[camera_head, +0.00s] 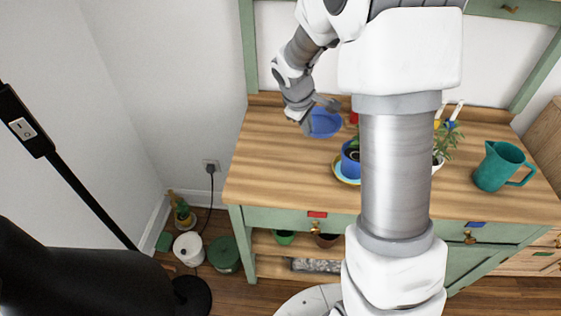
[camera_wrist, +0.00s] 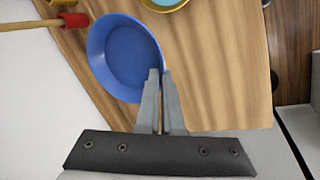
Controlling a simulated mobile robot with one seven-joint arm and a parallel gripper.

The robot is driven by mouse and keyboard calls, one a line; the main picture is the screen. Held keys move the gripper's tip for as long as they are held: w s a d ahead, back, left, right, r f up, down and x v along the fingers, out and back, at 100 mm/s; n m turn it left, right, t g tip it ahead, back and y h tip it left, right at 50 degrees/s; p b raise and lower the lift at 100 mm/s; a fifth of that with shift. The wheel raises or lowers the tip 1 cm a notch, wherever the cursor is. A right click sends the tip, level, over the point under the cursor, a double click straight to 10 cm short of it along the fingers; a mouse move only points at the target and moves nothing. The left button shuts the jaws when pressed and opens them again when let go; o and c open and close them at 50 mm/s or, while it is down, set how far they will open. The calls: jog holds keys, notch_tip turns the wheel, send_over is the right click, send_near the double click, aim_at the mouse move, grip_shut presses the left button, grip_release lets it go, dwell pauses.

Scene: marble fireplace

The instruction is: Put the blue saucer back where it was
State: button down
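The blue saucer (camera_head: 325,124) is a shallow round dish at the back left of the wooden tabletop. It also shows in the wrist view (camera_wrist: 127,55), with its inside facing the camera. My gripper (camera_head: 312,112) is at the saucer's left side in the head view. In the wrist view, my gripper's fingers (camera_wrist: 160,73) are close together, with the saucer's rim between the tips, so it appears shut on that rim. The head view does not show clearly whether the saucer touches the tabletop.
A blue pot (camera_head: 350,160) on a yellow-rimmed light blue saucer (camera_head: 345,181) stands close in front, partly behind my arm. A teal jug (camera_head: 497,167) and a potted plant (camera_head: 442,145) stand on the right. The tabletop's front left (camera_head: 270,175) is clear.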

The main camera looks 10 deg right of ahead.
jog(key=b, duration=0.3)
send_over(272, 177)
jog(key=f, duration=0.4)
jog(key=s+a+f, duration=0.1)
jog(key=f, duration=0.2)
jog(key=shift+f+b, duration=0.6)
jog(key=shift+f, duration=1.35)
jog(key=shift+f, duration=0.25)
jog(key=c, duration=1.1)
grip_release()
jog(key=shift+r, duration=0.1)
jog(key=shift+r, duration=0.15)
